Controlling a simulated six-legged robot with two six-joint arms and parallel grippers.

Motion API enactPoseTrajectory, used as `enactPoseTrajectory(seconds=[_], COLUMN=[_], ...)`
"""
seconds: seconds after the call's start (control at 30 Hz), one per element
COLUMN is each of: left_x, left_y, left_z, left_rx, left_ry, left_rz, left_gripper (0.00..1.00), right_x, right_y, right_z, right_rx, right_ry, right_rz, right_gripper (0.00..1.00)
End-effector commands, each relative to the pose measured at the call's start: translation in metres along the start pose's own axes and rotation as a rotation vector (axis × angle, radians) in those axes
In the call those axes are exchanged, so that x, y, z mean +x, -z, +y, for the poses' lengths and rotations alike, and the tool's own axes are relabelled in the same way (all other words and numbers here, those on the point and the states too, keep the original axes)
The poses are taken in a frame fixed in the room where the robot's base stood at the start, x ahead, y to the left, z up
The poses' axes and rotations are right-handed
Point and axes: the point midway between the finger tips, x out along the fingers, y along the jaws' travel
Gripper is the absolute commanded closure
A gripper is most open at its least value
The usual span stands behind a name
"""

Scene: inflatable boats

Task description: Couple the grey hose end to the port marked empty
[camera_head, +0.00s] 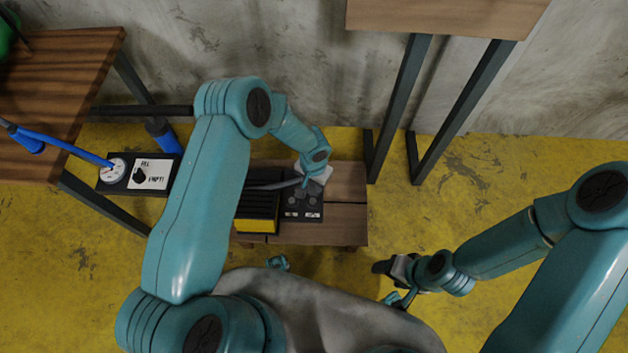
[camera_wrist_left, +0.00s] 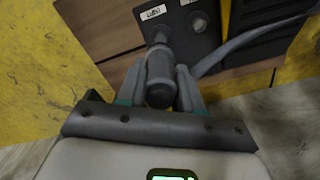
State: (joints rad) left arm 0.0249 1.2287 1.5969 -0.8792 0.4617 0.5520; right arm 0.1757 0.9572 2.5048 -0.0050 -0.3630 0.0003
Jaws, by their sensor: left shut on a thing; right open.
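The grey hose end (camera_wrist_left: 160,72) is between the fingers of my left gripper (camera_wrist_left: 160,90), which is shut on it. In the left wrist view its far tip points at the port under the left label of the black port panel (camera_wrist_left: 180,30); I cannot tell whether it is seated or just above. The other port (camera_wrist_left: 199,24) is uncovered. The panel labels are too small to read. In the head view my left gripper (camera_head: 314,174) is over the back of the panel (camera_head: 303,208). My right gripper (camera_head: 392,267) is open and empty, right of the bench.
The grey hose (camera_head: 272,185) runs left over a black and yellow pump (camera_head: 257,212) on the wooden bench (camera_head: 346,210). A table (camera_head: 60,85) and a tall stand (camera_head: 440,15) flank the bench.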

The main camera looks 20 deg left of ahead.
Motion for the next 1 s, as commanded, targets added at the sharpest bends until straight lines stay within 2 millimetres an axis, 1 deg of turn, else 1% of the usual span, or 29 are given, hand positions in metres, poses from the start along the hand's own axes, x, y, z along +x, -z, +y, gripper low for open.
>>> enactPoseTrajectory(seconds=[0.17, 0.53, 0.57, 0.7, 1.0], left_x=[0.013, 0.055, 0.057, 0.059, 0.058], left_y=[-0.002, -0.001, -0.001, 0.000, 0.000], left_z=[-0.003, -0.002, -0.002, -0.001, 0.000], left_rx=[-0.001, -0.003, -0.003, -0.002, -0.002], left_ry=[0.000, -0.001, 0.000, 0.000, 0.000], left_rz=[-0.001, 0.000, 0.001, 0.001, 0.001], left_gripper=[0.99, 0.99, 0.99, 0.99, 0.99], right_x=[0.007, 0.029, 0.034, 0.039, 0.037], right_y=[0.000, 0.000, 0.001, 0.001, 0.001], right_z=[0.003, 0.010, 0.012, 0.014, 0.014], right_rx=[0.000, 0.000, 0.000, 0.000, 0.001], right_ry=[0.000, 0.000, 0.000, 0.000, 0.000], right_rz=[0.000, 0.000, 0.000, 0.000, 0.000], right_gripper=[0.35, 0.35, 0.35, 0.35, 0.35])
